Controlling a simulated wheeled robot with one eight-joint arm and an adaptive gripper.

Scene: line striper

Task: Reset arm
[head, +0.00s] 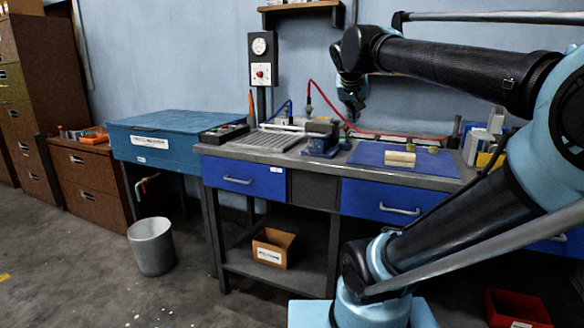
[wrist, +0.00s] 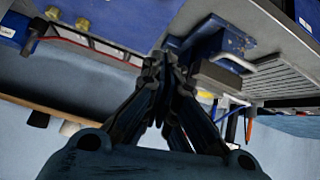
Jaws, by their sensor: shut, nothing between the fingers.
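My gripper (head: 353,110) hangs above the workbench in the head view, pointing down. In the wrist view its dark fingers (wrist: 163,70) meet at the tips, shut with nothing between them. My arm reaches in from the right side of the head view, with the elbow at the far right. The gripper is apart from the bench top and the things on it. The blue vise (head: 320,138) stands below and to the left of it, and also shows in the wrist view (wrist: 222,45).
The workbench (head: 330,165) holds a blue mat (head: 365,154) with a light block (head: 401,159) on it. Bottles and boxes stand at its right end. A blue cabinet (head: 170,135), a grey bin (head: 151,246) and a red crate (head: 517,308) are nearby. The left floor is mostly clear.

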